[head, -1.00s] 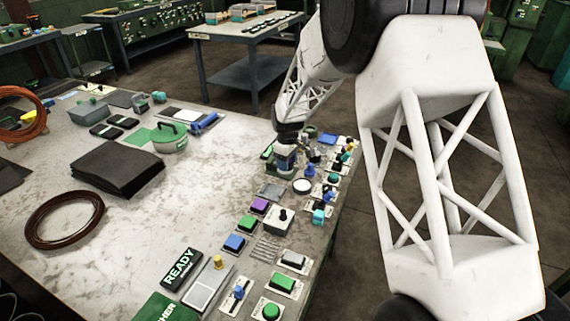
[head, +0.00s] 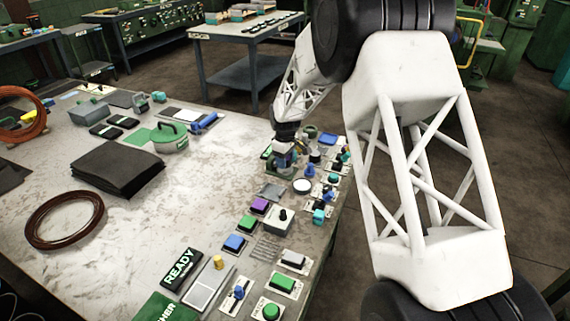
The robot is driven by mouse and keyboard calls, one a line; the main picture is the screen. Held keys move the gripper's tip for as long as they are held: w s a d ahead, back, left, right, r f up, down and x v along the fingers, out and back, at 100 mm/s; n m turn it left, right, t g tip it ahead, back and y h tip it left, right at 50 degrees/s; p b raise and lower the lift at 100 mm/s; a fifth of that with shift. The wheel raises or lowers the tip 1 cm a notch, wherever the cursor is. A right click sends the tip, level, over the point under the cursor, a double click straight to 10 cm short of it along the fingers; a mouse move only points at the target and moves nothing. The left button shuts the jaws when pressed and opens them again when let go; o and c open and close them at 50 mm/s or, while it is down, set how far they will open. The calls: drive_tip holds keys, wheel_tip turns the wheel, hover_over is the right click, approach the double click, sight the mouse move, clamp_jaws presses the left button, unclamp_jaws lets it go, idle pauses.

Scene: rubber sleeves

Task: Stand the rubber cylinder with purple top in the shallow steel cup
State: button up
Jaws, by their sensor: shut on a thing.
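My gripper (head: 284,160) is low over the far right part of the bench, among small parts. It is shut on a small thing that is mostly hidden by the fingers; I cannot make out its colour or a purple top. A shallow round cup with a pale inside (head: 302,186) stands just in front and to the right of my gripper, apart from it; it looks like the steel cup. No separate rubber cylinder with a purple top can be made out.
Blocks and knobs on plates crowd the bench's right edge, among them a purple block (head: 260,206), a blue block (head: 235,243) and a grey box with a black knob (head: 278,220). A lidded green pot (head: 171,138) and black sheets (head: 118,168) lie left. The bench's middle is clear.

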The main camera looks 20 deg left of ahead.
drive_tip(key=shift+f, duration=1.05)
drive_tip(key=shift+f, duration=0.1)
drive_tip(key=o, duration=0.9)
drive_tip(key=shift+o, duration=0.2)
wheel_tip(320, 180, up, 12)
drive_tip(key=shift+r, duration=0.1)
drive_tip(key=shift+d+r, duration=0.1)
idle(0.4)
